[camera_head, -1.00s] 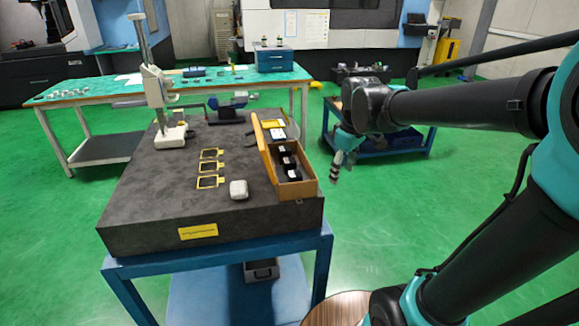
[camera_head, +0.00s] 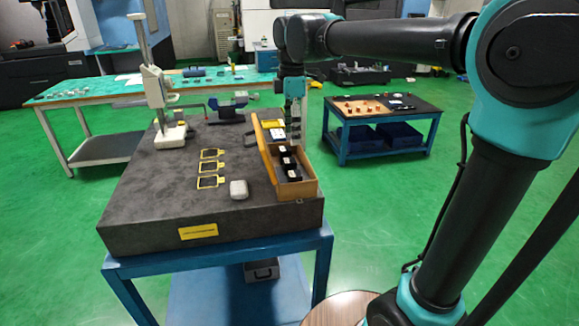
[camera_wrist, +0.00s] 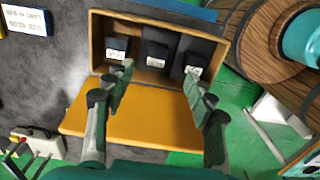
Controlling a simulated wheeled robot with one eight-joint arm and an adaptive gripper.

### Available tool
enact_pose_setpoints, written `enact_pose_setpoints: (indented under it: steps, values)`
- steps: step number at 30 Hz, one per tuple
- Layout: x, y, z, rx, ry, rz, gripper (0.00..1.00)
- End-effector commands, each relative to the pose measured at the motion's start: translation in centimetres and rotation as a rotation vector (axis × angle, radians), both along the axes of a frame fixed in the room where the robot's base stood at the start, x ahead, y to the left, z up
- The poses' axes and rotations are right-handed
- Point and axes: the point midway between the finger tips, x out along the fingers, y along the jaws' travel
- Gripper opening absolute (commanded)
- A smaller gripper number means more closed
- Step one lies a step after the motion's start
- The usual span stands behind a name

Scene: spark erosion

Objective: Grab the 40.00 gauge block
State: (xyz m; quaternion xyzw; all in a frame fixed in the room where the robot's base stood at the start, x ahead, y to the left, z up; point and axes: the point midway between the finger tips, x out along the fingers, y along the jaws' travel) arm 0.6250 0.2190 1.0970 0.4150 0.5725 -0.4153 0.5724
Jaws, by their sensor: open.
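An open wooden box (camera_head: 298,190) stands at the right edge of the dark granite plate. In the wrist view the box (camera_wrist: 97,40) lies ahead, with its ochre lid (camera_wrist: 140,121) folded open on the near side. Inside are three dark pieces with white labels: left (camera_wrist: 116,48), middle (camera_wrist: 157,55) and right (camera_wrist: 193,65). I cannot read the labels, so I cannot tell which is the 40.00 gauge block. My gripper (camera_head: 296,125) points down over the far part of the box. In the wrist view my gripper (camera_wrist: 158,76) is open and empty, its fingers apart before the dark pieces.
The granite plate (camera_head: 140,205) also carries a height gauge (camera_head: 157,90), three yellow frames (camera_head: 211,167) and a small pale block (camera_head: 238,189). A white-and-blue labelled item (camera_wrist: 25,20) lies beside the box. A blue cart (camera_head: 385,150) stands to the right across green floor.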

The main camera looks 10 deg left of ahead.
Motion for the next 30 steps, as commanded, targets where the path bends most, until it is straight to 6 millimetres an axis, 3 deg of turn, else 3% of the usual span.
enact_pose_setpoints:
  steps: [6,14,24,30]
  values:
    - [0.0,0.0,-3.8,0.0,0.0,-0.001,0.55]
    - [0.1,0.1,-5.5,0.0,0.0,-0.001,0.55]
    - [0.3,0.7,-9.8,0.0,0.0,-0.002,0.55]
    - [0.3,0.7,-10.2,0.0,0.0,-0.002,0.55]
